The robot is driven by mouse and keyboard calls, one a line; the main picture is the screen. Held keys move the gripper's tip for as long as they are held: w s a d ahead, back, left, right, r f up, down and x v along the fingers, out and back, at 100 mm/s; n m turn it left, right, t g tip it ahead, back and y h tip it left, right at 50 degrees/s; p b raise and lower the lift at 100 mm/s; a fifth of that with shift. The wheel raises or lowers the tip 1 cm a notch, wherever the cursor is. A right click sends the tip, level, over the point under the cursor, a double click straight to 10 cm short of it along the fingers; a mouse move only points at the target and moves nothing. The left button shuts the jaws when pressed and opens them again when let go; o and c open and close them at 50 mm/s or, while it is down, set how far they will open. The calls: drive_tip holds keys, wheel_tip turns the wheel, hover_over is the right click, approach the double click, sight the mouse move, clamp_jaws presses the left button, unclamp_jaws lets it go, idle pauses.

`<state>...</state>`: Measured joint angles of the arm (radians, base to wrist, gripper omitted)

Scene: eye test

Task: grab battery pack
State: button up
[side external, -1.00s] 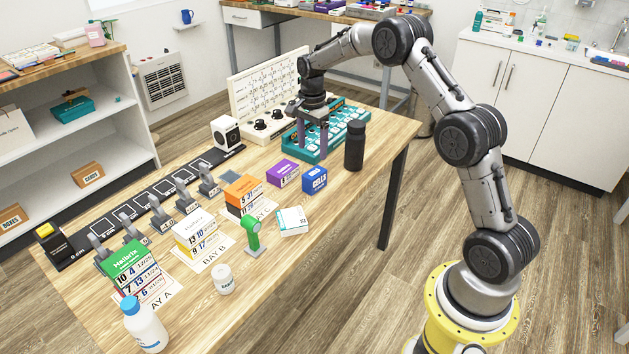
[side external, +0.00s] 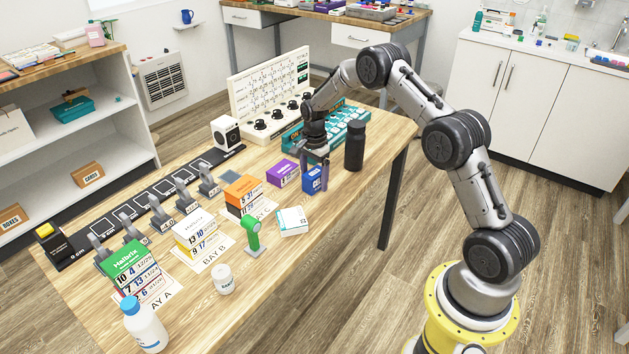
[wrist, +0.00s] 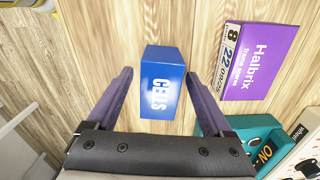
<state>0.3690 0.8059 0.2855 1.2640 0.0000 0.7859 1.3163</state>
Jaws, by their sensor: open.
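The blue box marked CELLS, which fits the battery pack (side external: 312,184), stands on the wooden table in the side view, right of a purple box. My gripper (side external: 315,174) is low over it, with its fingers pointing down and partly covering it. In the wrist view the blue box (wrist: 160,85) shows ahead between the two spread purple-grey fingers of my gripper (wrist: 158,74). A gap shows on each side of the box. The jaws are open and hold nothing. The side view does not show clearly how far the fingertips reach down beside the box.
The purple Halbrix box (side external: 282,173) stands close on the left; it also shows in the wrist view (wrist: 260,60). A black bottle (side external: 355,146) stands to the right. A teal tray (side external: 351,133) and a white panel with knobs (side external: 262,100) are behind. A white box (side external: 292,220) lies in front.

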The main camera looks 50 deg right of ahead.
clamp_jaws()
idle(0.4)
drive_tip(key=shift+r, duration=0.15)
